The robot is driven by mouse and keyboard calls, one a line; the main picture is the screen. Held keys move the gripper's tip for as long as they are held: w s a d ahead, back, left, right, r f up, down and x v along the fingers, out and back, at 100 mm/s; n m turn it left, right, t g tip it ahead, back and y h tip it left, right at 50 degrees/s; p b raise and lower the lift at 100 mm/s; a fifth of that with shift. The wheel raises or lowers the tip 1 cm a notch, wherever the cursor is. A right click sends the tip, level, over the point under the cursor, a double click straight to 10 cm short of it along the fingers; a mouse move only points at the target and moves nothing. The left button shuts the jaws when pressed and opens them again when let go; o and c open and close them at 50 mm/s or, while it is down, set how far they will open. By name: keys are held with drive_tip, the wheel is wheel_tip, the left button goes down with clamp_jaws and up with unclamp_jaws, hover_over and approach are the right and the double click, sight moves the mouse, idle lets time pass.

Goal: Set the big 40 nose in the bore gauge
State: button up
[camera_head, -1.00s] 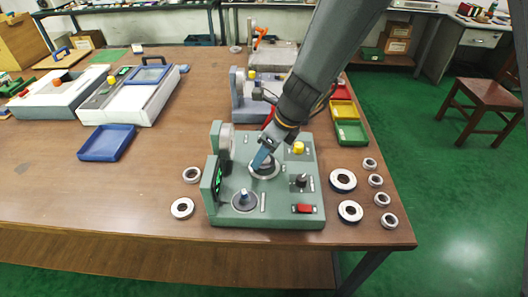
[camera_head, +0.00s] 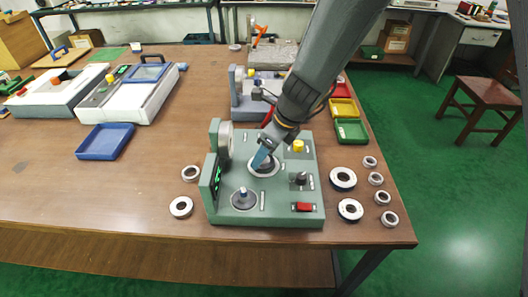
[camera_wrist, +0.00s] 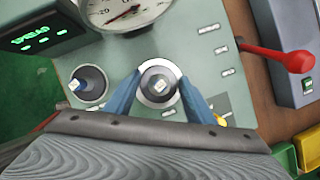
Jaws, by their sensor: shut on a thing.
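The bore gauge (camera_head: 279,219) is a green bench unit with a round dial (camera_head: 225,141) and a lit green display (camera_head: 217,178). My gripper (camera_head: 262,160) is over a round pale-rimmed seat in its top. No size marks are readable.
The gauge has a black knob (camera_head: 301,179), a red switch (camera_head: 304,206) and a yellow button (camera_head: 298,146). Several bearing rings (camera_head: 343,179) lie at its right, two (camera_head: 181,207) at its left. A grey device with a red lever (camera_wrist: 285,58) stands behind. A blue tray (camera_head: 105,141) is left.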

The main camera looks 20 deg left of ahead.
drive_tip(key=shift+f+b, duration=0.6)
drive_tip(key=shift+f, duration=0.1)
drive_tip(key=o, duration=1.4)
drive_tip(key=shift+o, duration=0.2)
drive_tip(key=shift+p+v, duration=0.55)
drive_tip(key=shift+v, duration=3.4)
